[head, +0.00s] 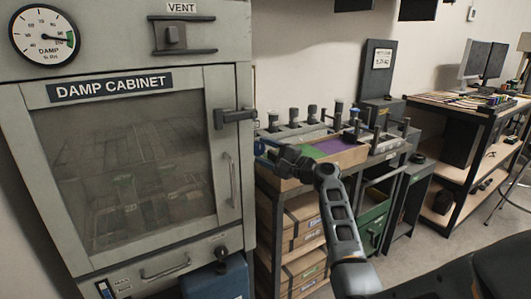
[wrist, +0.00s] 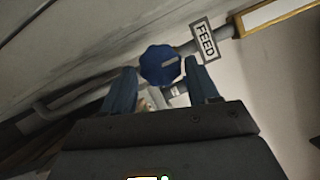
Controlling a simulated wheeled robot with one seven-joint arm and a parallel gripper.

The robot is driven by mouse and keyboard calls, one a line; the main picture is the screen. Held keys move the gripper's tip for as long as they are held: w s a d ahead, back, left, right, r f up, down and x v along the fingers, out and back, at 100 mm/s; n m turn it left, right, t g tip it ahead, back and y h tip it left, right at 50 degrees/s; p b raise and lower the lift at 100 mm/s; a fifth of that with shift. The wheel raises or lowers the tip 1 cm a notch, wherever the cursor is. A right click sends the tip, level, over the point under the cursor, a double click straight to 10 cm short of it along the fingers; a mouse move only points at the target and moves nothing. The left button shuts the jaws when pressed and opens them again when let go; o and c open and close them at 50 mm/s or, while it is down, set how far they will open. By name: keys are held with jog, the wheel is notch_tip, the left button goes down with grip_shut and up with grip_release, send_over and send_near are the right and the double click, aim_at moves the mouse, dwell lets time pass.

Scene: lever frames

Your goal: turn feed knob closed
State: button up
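The feed knob (wrist: 160,65) is a round blue knob with a scalloped rim and a pale pointer line, on a grey pipe. A white FEED label (wrist: 205,40) is beside it. My gripper (wrist: 161,68) is open, with one finger to the left of the knob and one to the right. The knob shows between the fingertips, with a gap at least on the left; I cannot tell whether the right finger touches. In the head view my gripper (head: 268,151) is by the right side of the damp cabinet (head: 232,75), where a small blue part shows, mostly hidden.
A shelf unit (head: 315,165) with several dark fittings and boxes stands right of the cabinet, close behind my gripper. The cabinet's door latch (head: 236,117) juts out near my gripper. A blue container (head: 215,282) stands below. A desk (head: 470,110) with monitors is farther right.

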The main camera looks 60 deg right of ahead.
jog(key=r+v, duration=0.1)
jog(key=v, duration=0.6)
jog(key=shift+s+f+b, duration=0.35)
jog(key=shift+s+f, duration=0.1)
jog(key=shift+a+f, duration=0.1)
jog(key=shift+a, duration=0.05)
jog(key=a+f+n+g, duration=0.2)
jog(key=a+f+g, duration=0.1)
jog(key=a+f, duration=1)
jog(key=s+a+f+n+g, duration=0.1)
jog(key=s+a+f+n, duration=0.15)
jog(key=a, duration=0.35)
jog(key=s+a+f+n+g, duration=0.2)
jog(key=s+a+f, duration=0.2)
jog(key=a, duration=0.3)
jog(key=s+a+r+n, duration=0.4)
jog(key=s+a+n, duration=0.4)
jog(key=s+a, duration=0.4)
jog(key=s+a+r+n+t+y+p, duration=0.1)
jog(key=s+a+r+n+y, duration=0.2)
jog(key=s+a+r+n, duration=0.5)
notch_tip(320, 180, up, 3)
jog(key=shift+s+f+t, duration=0.15)
jog(key=shift+s+t, duration=0.25)
jog(key=shift+s, duration=0.1)
jog(key=shift+n, duration=0.25)
